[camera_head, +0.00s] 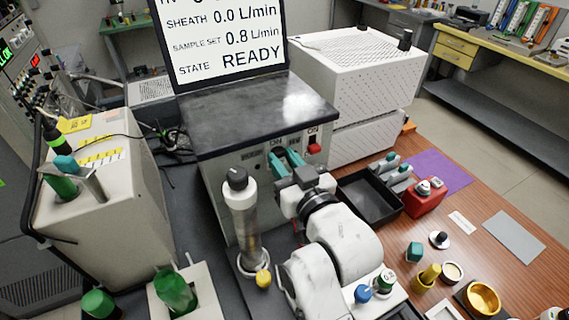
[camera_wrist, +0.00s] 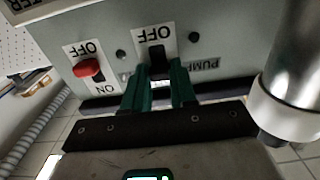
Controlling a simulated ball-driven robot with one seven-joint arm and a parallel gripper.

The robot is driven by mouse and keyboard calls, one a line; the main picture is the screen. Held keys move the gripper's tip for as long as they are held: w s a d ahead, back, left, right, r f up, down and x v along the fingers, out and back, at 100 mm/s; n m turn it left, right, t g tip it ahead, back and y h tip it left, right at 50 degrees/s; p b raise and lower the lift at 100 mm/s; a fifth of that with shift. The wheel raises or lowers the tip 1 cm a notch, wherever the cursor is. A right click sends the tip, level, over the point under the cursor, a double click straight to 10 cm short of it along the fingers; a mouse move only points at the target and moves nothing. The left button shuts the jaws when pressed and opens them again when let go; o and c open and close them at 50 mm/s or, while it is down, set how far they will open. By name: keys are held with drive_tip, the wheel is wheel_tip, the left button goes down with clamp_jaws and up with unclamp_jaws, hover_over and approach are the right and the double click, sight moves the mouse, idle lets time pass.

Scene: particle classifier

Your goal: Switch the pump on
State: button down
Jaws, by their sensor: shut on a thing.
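The pump switch (camera_wrist: 158,64) is a black lever on a white plate in the wrist view, with an upside-down OFF above it and a PUMP label (camera_wrist: 202,66) to its right. My gripper (camera_wrist: 159,72) has teal fingers on either side of the lever and is shut on it. In the head view my gripper (camera_head: 287,160) reaches the front panel of the grey cabinet (camera_head: 225,165), just left of a red switch (camera_head: 314,148). The fingers hide the pump lever there. Whether the lever stands at ON or OFF is hard to tell.
The red switch also shows close left of my fingers in the wrist view (camera_wrist: 87,68). A metal cylinder (camera_head: 240,215) stands left of my arm. A black tray (camera_head: 370,196) lies to the right. The screen (camera_head: 220,45) reads SHEATH 0.0 L/min, STATE READY.

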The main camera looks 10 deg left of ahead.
drive_tip(key=shift+r, duration=0.3)
drive_tip(key=c, duration=0.9)
unclamp_jaws()
drive_tip(key=shift+s+f, duration=0.1)
drive_tip(key=shift+s+d, duration=0.25)
drive_tip(key=b+v, duration=0.2)
drive_tip(key=v, duration=0.8)
drive_tip(key=shift+b, duration=0.3)
